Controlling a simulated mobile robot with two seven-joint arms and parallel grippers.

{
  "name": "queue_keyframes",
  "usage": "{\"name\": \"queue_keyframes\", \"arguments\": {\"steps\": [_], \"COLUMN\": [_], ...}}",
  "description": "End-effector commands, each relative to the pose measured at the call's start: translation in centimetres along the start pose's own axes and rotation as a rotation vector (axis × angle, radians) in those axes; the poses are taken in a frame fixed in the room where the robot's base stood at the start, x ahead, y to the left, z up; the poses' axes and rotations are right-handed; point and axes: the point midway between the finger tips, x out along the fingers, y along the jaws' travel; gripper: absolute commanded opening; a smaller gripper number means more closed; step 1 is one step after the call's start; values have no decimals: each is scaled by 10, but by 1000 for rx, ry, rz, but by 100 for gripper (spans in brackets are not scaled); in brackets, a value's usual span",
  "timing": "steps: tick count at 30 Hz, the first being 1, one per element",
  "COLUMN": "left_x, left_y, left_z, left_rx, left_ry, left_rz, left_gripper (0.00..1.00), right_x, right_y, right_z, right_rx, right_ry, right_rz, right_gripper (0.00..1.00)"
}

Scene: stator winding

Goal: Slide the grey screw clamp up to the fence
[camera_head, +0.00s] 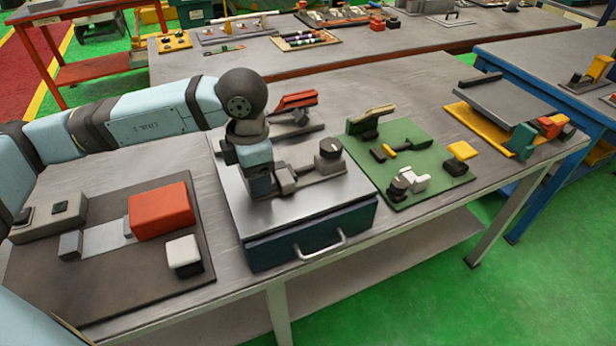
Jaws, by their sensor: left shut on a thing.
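My left gripper (262,186) reaches down over the steel top of the blue drawer box and is shut at a small grey block (287,176), which I take to be part of the grey screw clamp. The gripper and wrist hide much of it. A flat grey bar (318,182) runs right from there, under a grey block with a dark round knob (328,152). I cannot tell which edge is the fence, or whether the clamp touches it. My right gripper is not in view.
The blue drawer box (310,238) has a front handle. A red-handled tool (296,101) lies behind my wrist. A green board (415,165) with small tools is at right; a dark mat (110,275) with a red block (160,210) is at left.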

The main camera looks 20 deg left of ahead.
Motion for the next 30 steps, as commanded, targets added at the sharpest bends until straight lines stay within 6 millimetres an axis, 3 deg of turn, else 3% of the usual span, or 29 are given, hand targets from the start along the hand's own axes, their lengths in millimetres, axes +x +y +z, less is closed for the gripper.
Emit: {"name": "queue_keyframes", "arguments": {"steps": [26, 27, 30], "left_x": [1, 0, 0], "left_y": [36, 37, 36], "left_z": [-5, -5, -5], "left_rx": [-3, -3, -2], "left_ry": [2, 1, 1], "left_rz": [2, 2, 1], "left_gripper": [27, 57, 80], "right_x": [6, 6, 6], "right_y": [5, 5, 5], "right_z": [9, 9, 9], "right_rx": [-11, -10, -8], "right_ry": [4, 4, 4], "right_rz": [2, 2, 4], "right_gripper": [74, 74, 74]}}
